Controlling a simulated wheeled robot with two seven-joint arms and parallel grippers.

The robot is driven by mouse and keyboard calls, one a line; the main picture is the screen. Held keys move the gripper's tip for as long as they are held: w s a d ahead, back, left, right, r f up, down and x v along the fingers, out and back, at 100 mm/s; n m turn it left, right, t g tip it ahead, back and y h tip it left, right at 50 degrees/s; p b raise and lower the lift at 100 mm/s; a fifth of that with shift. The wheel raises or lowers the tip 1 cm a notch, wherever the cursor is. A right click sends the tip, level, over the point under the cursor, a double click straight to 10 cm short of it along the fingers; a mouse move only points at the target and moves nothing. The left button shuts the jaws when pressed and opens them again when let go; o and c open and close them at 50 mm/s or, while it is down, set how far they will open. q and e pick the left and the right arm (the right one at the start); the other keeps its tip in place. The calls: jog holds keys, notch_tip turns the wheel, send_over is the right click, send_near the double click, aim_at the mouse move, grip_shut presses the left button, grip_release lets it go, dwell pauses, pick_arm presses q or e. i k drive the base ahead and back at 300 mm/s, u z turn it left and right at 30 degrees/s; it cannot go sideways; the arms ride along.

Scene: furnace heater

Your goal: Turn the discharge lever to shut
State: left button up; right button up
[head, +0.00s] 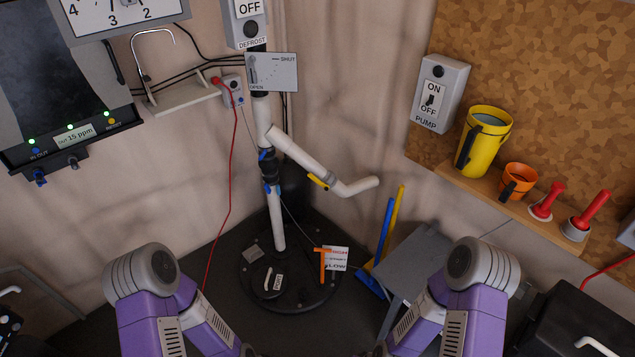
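A grey plate (285,75) marked SHUT at its upper right and OPEN at its lower left is fixed to the upright pipe below the DEFROST switch. A small grey lever (253,70) sits at the plate's left edge and points down, near the OPEN mark. No label in view names it as the discharge lever. My two purple arms come in at the bottom left and bottom right. Both grippers are outside the picture, well below the plate.
A white pipe (300,155) with a yellow handle (318,182) branches right from the upright pipe. A round black base (290,292) carries an orange T-handle (323,262). A shelf (470,185) holds a yellow jug (483,140). A red cable hangs left of the pipe.

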aim_at(327, 188)
jog(key=z, duration=0.15)
jog(key=k, duration=0.4)
jog(key=u, duration=1.1)
jog(key=i, duration=0.95)
jog(key=z, duration=0.65)
jog(key=i, duration=0.75)
jog(key=z, duration=0.8)
